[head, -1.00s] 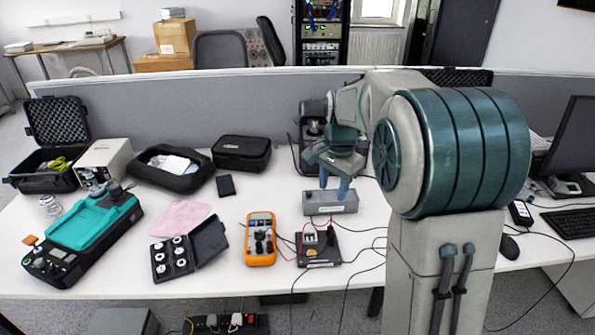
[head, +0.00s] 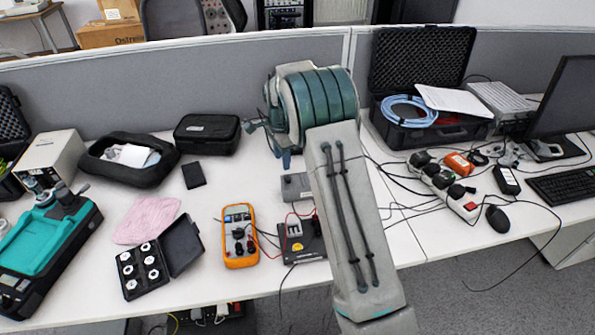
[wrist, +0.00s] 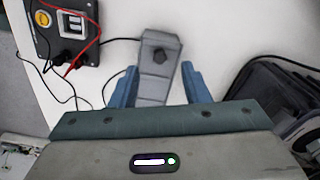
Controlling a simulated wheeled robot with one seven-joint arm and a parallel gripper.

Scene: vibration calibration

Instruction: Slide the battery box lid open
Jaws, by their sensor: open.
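A small grey box (head: 295,187), which I take to be the battery box, lies on the white table, partly hidden by my arm in the head view. In the wrist view the grey box (wrist: 160,62) shows a dark knob on its top near the far end. My gripper (wrist: 160,84) is open, with one blue finger on each side of the box. I cannot tell whether the fingers touch it. In the head view, a blue fingertip (head: 286,160) shows just behind the box. I see no clear gap at the lid.
A black switch unit (head: 306,243) with red wires lies close in front of the box. An orange multimeter (head: 240,250) is to its left. Black cables run beside the box. A black pouch (head: 207,133) stands behind left.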

